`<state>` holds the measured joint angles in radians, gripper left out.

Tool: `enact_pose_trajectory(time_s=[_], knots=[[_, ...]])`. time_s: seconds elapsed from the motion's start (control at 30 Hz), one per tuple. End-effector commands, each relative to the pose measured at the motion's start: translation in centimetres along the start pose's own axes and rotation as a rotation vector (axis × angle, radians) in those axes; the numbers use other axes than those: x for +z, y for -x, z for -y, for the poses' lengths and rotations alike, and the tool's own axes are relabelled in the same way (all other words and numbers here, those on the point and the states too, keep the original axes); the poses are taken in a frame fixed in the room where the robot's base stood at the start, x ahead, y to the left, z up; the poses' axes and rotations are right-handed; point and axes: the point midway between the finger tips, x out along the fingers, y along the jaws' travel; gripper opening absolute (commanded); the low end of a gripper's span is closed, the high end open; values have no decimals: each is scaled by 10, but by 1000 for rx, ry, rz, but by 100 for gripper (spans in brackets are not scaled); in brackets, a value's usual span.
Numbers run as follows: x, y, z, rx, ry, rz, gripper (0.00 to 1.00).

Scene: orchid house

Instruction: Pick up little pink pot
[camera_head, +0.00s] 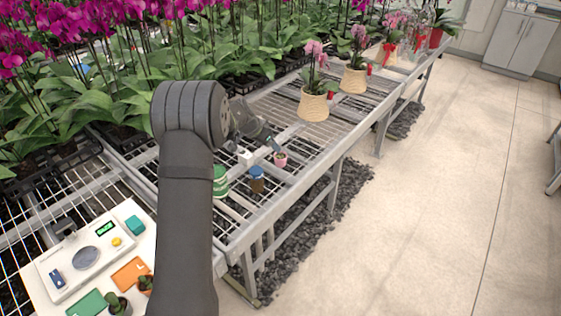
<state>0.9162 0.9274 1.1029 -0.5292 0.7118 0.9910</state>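A little pink pot (281,160) with a small green plant in it is on the wire-mesh bench, right of the middle of my arm. My gripper (276,146) is at the end of my dark arm, just above and to the left of the pot, close to its plant. The fingers are small and dark here, so I cannot tell whether they are open or touching the plant or pot. My arm hides part of the bench to the left.
A blue-brown jar (257,180) and a green-and-white container (220,182) stand nearby on the mesh. Orchids in woven baskets (313,106) stand farther back. A white board (75,262) with a scale and coloured cards lies front left. The bench edge drops to the floor at right.

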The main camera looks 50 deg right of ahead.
Motion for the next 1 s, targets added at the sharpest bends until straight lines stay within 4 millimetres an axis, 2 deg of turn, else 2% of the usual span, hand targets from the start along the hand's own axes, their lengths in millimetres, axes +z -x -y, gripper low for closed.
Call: enact_pose_trajectory(time_s=[0.1, 0.43, 0.6, 0.83, 1.0], knots=[[1, -25, 0, 2, 0, 2, 72], [1, -84, 0, 1, 1, 2, 72], [0, -101, 1, -1, 1, 1, 72], [0, -113, 2, 0, 0, 2, 72], [-3, -134, 6, 0, 1, 1, 72]])
